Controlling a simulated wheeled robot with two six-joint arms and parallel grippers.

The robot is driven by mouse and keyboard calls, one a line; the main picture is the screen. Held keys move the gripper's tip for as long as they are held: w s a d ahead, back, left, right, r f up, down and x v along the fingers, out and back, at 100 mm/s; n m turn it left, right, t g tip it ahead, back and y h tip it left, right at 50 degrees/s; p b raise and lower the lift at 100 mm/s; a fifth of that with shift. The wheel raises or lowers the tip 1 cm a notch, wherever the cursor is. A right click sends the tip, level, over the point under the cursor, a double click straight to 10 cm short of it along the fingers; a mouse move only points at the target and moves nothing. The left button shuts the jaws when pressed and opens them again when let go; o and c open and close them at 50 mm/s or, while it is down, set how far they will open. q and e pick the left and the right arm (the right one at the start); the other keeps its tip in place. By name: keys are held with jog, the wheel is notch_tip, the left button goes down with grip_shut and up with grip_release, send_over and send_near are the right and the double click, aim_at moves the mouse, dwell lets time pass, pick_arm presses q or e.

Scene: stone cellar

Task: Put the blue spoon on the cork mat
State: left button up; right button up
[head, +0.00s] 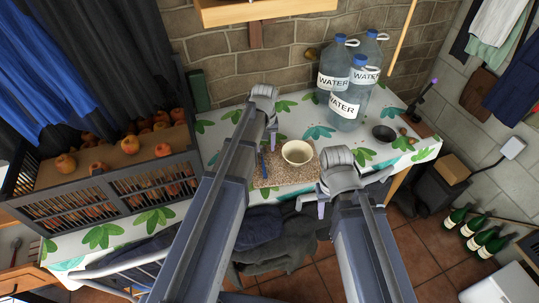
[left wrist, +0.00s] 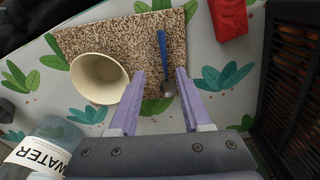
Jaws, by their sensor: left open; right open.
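The blue spoon (left wrist: 163,55) lies on the speckled brown cork mat (left wrist: 125,35), near one edge, its metal bowl towards my left gripper. In the head view the spoon (head: 262,163) shows as a thin blue line on the mat (head: 270,180), left of a cream bowl (head: 297,153). My left gripper (left wrist: 160,72) is open and empty, its two purple fingers on either side of the spoon's lower part in the left wrist view. In the head view my left gripper (head: 273,138) is partly hidden by its arm. My right gripper (head: 322,208) is open near the table's front edge.
The cream bowl (left wrist: 98,78) sits on the mat beside the spoon. A red object (left wrist: 228,18) lies near the mat. Several water bottles (head: 345,95) and a dark bowl (head: 384,133) stand at the right; a dark crate (head: 110,195) stands left.

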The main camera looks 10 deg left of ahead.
pick_arm(q)
jog(key=s+d+m, duration=0.4)
jog(key=s+d, duration=0.2)
jog(key=s, duration=0.4)
jog(key=s+d+m+y, duration=0.1)
jog(key=s+d+m, duration=0.2)
jog(key=s+d, duration=0.3)
jog(key=s, duration=0.4)
jog(key=shift+s+m+g, duration=0.25)
jog(key=shift+m+g, duration=0.05)
jog(key=shift+m, duration=0.1)
